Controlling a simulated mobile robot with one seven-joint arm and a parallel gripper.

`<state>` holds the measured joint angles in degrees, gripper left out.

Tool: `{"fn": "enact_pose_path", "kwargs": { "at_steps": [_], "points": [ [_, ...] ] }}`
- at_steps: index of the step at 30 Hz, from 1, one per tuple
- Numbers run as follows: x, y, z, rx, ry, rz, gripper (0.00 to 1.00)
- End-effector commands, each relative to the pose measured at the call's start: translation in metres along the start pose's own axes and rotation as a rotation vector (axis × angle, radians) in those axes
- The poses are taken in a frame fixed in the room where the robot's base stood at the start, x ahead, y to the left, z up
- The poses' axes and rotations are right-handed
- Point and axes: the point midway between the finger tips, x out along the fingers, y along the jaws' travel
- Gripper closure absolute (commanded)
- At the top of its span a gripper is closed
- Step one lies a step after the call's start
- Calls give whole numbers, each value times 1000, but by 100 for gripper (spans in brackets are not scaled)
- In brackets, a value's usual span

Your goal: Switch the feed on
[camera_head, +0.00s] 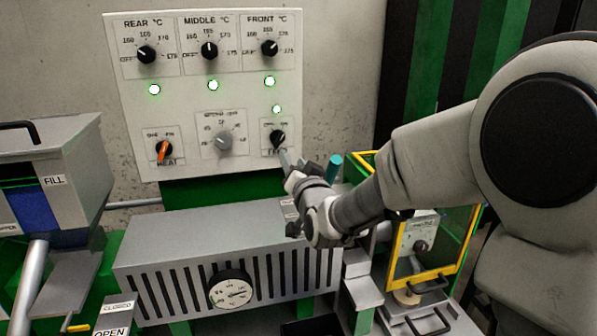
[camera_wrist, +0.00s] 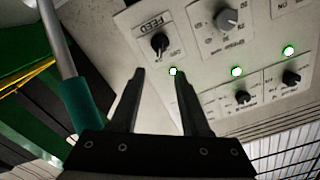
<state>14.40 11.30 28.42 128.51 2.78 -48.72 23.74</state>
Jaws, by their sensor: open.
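The feed knob (camera_head: 277,138) is a small black knob at the lower right of the pale control panel (camera_head: 130,112). It also shows in the wrist view as a black knob (camera_wrist: 160,44) beside the FEED label (camera_wrist: 151,26). I cannot tell for certain which mark its pointer is at. My gripper (camera_head: 286,163) is just below the knob in the head view and covers part of its label. In the wrist view my gripper (camera_wrist: 158,75) is open and empty. The knob shows just beyond the gap between its fingertips, and contact is not visible.
A green lamp (camera_head: 276,109) is lit above the feed knob, with several more across the panel. The orange heat knob (camera_head: 163,150) and a grey dial (camera_head: 223,145) are to the left. A slotted grey housing (camera_head: 190,250) juts out below. A teal-ended rod (camera_wrist: 84,105) is near my gripper.

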Motion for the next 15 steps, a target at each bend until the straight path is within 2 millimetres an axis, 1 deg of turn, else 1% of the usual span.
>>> {"fn": "enact_pose_path", "kwargs": {
  "at_steps": [1,3,6,9,15],
  "points": [
    [-9,0,0,-3,1,1,54],
    [-19,0,0,-2,0,1,54],
    [-29,0,0,-2,0,0,54],
    [-36,0,0,-1,0,0,54],
    [-40,0,0,0,0,0,54]
  ]
}}
